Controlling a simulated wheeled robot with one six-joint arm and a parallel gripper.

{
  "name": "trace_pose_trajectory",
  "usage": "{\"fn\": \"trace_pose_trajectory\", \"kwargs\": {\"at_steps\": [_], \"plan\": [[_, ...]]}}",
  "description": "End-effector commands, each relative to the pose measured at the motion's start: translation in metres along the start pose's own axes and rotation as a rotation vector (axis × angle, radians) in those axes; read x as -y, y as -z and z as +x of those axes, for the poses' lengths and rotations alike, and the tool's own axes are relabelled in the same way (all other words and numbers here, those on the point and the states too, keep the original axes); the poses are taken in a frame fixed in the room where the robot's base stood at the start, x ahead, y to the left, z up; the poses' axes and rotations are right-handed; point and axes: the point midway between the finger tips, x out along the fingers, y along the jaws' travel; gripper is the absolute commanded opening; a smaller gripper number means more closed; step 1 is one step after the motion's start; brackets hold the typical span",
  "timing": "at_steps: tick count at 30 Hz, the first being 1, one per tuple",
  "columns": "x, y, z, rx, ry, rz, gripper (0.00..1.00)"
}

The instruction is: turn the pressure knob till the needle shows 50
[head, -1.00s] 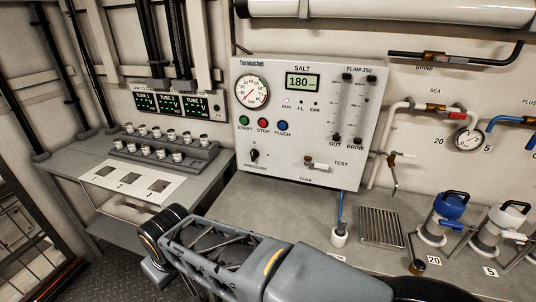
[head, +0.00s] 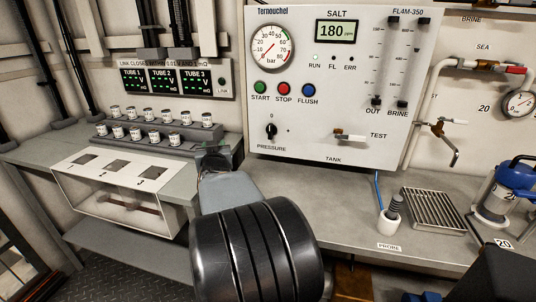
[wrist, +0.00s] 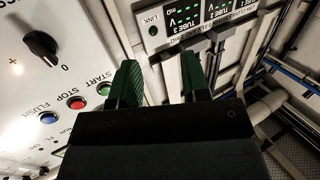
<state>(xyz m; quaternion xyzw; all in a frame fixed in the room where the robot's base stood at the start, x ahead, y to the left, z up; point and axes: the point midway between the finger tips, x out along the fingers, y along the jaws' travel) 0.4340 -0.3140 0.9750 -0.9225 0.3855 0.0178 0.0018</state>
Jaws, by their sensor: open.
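The black pressure knob (head: 271,130) is low on the left of the white panel, between the 0 and + marks, with its pointer roughly up. It also shows at the upper left of the wrist view (wrist: 40,45). The round pressure gauge (head: 273,48) is above it; its thin needle seems to lie toward the low end, but I cannot read it exactly. My gripper (head: 213,158) is left of the knob and apart from it. In the wrist view my gripper (wrist: 163,80) has its two green fingers apart with nothing between them.
START (head: 260,88), STOP (head: 284,89) and FLUSH (head: 308,90) buttons sit above the knob. A test valve (head: 349,136) is to its right. The bottle rack (head: 150,140) is left of my gripper. A probe holder (head: 391,220) stands on the counter.

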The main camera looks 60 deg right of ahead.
Motion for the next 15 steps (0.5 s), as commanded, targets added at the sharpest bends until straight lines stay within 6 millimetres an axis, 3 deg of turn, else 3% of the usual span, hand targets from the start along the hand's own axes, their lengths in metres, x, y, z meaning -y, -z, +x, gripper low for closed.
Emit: {"fn": "trace_pose_trajectory", "kwargs": {"at_steps": [1, 6, 9, 15], "plan": [[-0.03, -0.02, 0.012, -0.073, -0.087, -0.003, 0.43], [-0.107, -0.023, 0.022, -0.284, -0.319, -0.037, 0.43], [-0.134, -0.023, 0.02, -0.358, -0.406, -0.057, 0.43], [-0.16, -0.015, 0.028, -0.417, -0.473, -0.076, 0.43]]}}
